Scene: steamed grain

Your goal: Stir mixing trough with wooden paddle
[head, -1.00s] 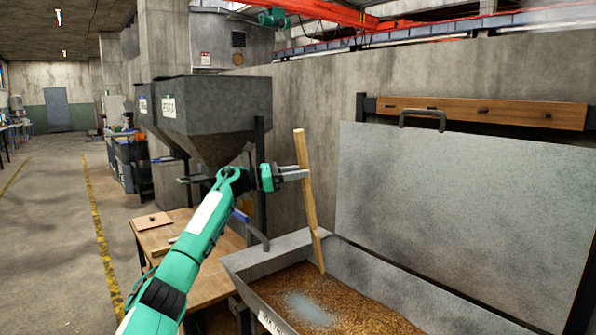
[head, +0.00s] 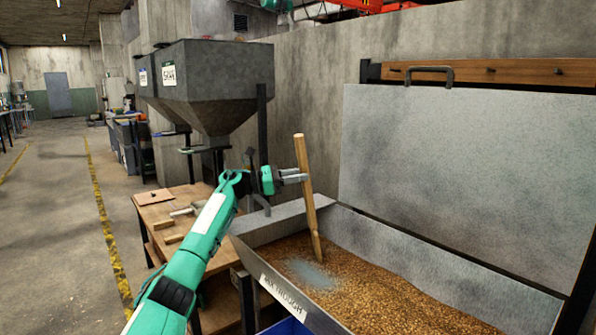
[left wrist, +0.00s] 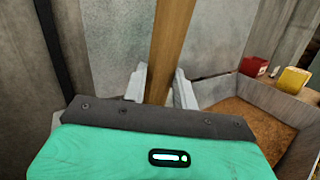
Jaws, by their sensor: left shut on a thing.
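The wooden paddle (head: 307,185) is a long pale stick, nearly upright with a slight tilt. My left gripper (head: 304,177) is shut on its upper part, and the left wrist view also shows the paddle (left wrist: 170,45) between the two fingers (left wrist: 160,90). The mixing trough (head: 285,294) is a grey metal box with a label on its front wall. It holds brown grain (head: 385,290) with a pale, wet-looking patch (head: 310,273). The paddle's lower end is at the grain beside this patch, near the trough's left end; I cannot tell how deep it goes. My right gripper is not in view.
A large grey lid (head: 465,170) stands raised behind the trough. A wooden table (head: 165,212) with small items stands to the left, below grey hoppers (head: 215,90). A blue bin (head: 287,326) sits under the trough. Red (left wrist: 254,66) and yellow (left wrist: 292,80) items show in the wrist view.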

